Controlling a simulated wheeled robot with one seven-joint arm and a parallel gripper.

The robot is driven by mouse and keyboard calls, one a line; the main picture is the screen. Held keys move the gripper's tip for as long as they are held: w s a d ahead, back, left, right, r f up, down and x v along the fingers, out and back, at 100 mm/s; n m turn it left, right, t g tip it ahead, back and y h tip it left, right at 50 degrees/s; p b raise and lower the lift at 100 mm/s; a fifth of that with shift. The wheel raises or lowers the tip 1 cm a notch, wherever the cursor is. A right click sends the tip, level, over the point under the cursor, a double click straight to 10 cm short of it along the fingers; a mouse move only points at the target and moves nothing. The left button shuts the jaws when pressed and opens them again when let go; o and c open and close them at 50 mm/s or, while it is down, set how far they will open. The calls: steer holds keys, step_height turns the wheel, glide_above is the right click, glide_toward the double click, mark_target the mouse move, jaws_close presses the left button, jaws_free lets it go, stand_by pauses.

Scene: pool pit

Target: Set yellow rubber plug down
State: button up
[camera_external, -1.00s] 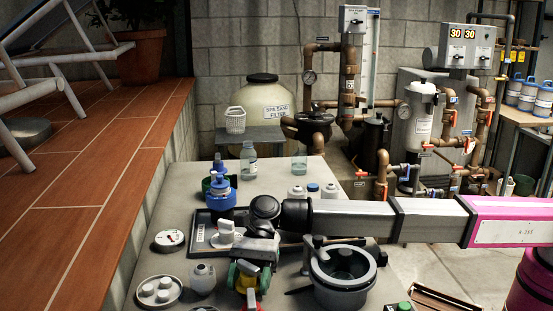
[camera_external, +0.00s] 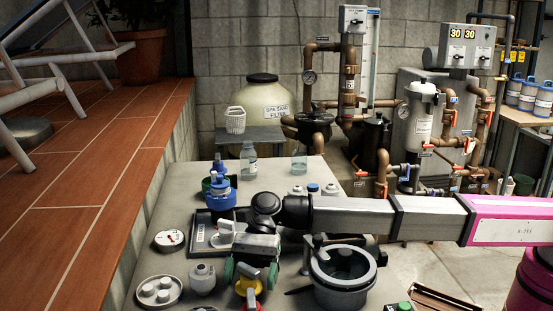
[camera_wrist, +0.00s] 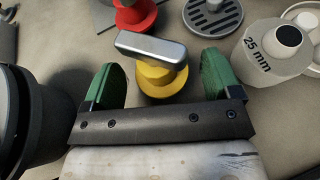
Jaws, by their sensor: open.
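The yellow rubber plug (camera_wrist: 160,80) has a grey metal bar handle across its top. It stands on the grey bench, and its yellow body also shows in the external view (camera_external: 256,287). My gripper (camera_wrist: 156,82) is open, its two green-padded fingers apart on either side of the plug. There is a visible gap between each pad and the plug. In the external view my gripper (camera_external: 251,273) is low over the front of the bench. The plug's underside is hidden.
A red plug (camera_wrist: 135,14) stands just beyond the yellow one. A round slotted grey drain piece (camera_wrist: 212,17) and a white 25 mm fitting (camera_wrist: 272,55) are to the right. A dark grey pot (camera_external: 343,289) stands close to my gripper's right.

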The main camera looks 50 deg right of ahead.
steer(key=v, duration=1)
steer(key=shift+w+d, duration=0.1)
steer(key=shift+d, duration=0.05)
